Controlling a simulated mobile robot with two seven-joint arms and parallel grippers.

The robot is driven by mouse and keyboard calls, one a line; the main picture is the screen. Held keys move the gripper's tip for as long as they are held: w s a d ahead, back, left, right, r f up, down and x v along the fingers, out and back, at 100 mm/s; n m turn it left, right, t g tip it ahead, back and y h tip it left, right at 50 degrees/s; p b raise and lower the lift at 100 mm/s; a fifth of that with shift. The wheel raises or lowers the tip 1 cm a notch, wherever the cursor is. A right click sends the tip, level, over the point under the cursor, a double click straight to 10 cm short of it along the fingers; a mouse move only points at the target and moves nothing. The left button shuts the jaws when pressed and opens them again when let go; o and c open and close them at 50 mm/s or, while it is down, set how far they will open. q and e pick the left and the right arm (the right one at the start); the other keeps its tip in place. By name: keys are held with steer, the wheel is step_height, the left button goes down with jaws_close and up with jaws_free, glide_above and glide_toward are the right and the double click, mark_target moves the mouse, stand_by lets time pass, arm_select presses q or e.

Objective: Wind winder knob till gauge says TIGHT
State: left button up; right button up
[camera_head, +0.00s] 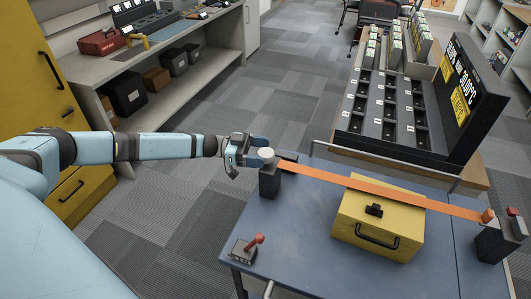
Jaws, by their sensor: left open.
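The winder knob (267,154) is a pale grey round knob on top of a dark block (269,182) at the left corner of the blue table. An orange strap (370,186) runs from the block over a yellow case (378,222) to a dark post (500,240) at the right. My left gripper (246,155) is open at the left of the knob, close to it; I cannot tell whether it touches. No gauge reading TIGHT can be made out. My right gripper is not in view.
A red-handled lever on a small base (248,246) stands at the front left of the blue table (300,245). A dark slotted rack (385,110) with a display board (462,85) stands behind. A grey shelf bench (150,65) and yellow cabinet (35,75) are at the left.

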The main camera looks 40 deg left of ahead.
arm_select(q)
steer(key=b+v, duration=0.1)
steer(key=v, duration=1.1)
steer(key=shift+b, duration=0.3)
